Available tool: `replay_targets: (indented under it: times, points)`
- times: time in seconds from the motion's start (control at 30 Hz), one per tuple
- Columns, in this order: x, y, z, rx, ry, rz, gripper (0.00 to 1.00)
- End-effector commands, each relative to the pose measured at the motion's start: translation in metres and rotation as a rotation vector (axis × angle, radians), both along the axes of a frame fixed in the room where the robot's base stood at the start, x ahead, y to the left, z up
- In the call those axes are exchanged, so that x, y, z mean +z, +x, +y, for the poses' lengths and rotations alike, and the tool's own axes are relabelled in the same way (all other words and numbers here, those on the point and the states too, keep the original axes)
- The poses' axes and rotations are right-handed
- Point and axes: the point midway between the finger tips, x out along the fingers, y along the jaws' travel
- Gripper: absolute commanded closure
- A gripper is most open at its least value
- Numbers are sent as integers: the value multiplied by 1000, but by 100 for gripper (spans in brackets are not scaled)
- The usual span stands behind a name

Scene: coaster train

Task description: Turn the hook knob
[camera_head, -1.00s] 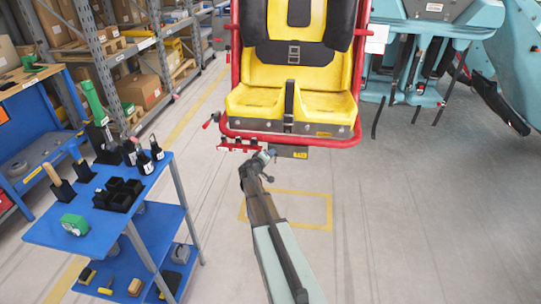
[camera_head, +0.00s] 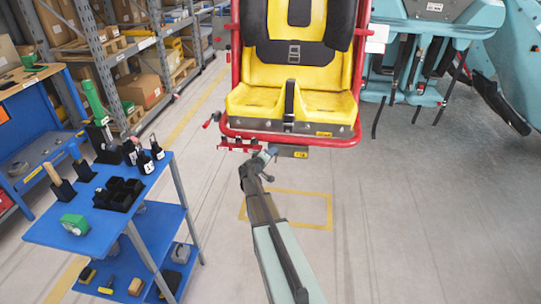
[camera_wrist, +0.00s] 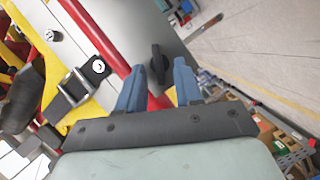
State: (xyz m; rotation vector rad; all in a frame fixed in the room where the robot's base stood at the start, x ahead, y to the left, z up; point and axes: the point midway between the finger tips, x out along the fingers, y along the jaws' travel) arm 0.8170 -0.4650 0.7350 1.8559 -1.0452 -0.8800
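A black knob (camera_wrist: 158,60) sticks out from a grey metal panel (camera_wrist: 135,25) in the wrist view. I take it to be the hook knob. My gripper (camera_wrist: 160,69) is open, with its two blue fingers to either side of the knob's line. The knob shows in the gap between the fingertips, apart from both; I cannot tell the depth left between them. In the head view my gripper (camera_head: 268,153) is small, just below the front edge of the yellow seat (camera_head: 290,105). The knob cannot be made out there.
A red tube (camera_head: 330,139) runs along the seat front, and in the wrist view it passes close behind the left finger. A red bracket (camera_head: 238,145) sits left of my gripper. A blue cart (camera_head: 95,230) stands at left. The floor at right is clear.

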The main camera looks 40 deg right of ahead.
Motion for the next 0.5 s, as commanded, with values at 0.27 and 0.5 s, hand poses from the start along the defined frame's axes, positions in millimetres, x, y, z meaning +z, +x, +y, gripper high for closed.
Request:
replay_targets:
  times: [0.27, 0.5]
  points:
    - [5, -11, 21, 2, 0, 0, 65]
    - [13, -31, 63, 2, 0, 0, 65]
